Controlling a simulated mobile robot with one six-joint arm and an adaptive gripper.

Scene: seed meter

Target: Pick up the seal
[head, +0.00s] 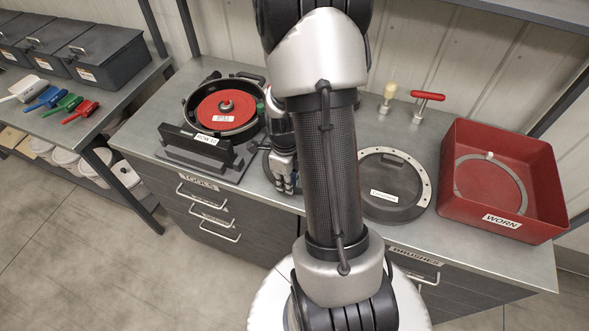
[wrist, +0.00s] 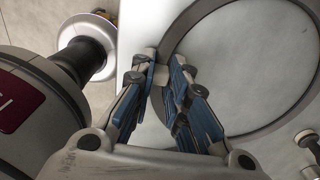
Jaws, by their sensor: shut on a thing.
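The seal is a thin dark grey ring (wrist: 179,30) lying flat on or just above the pale bench top in the wrist view. My gripper (wrist: 165,72) is shut on its near left edge, where a small light tab shows between the fingertips. In the head view my gripper (head: 287,186) points down near the front edge of the bench. Only a sliver of the dark ring (head: 266,162) shows left of it there; my arm hides the rest.
Left of my gripper stands the seed meter housing (head: 190,105) with a red disc (head: 226,106). Right of my arm lies a grey round cover (head: 424,190). A red WORN bin (head: 545,190) holds another ring (head: 515,178). A red T-handle tool (head: 427,96) stands behind.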

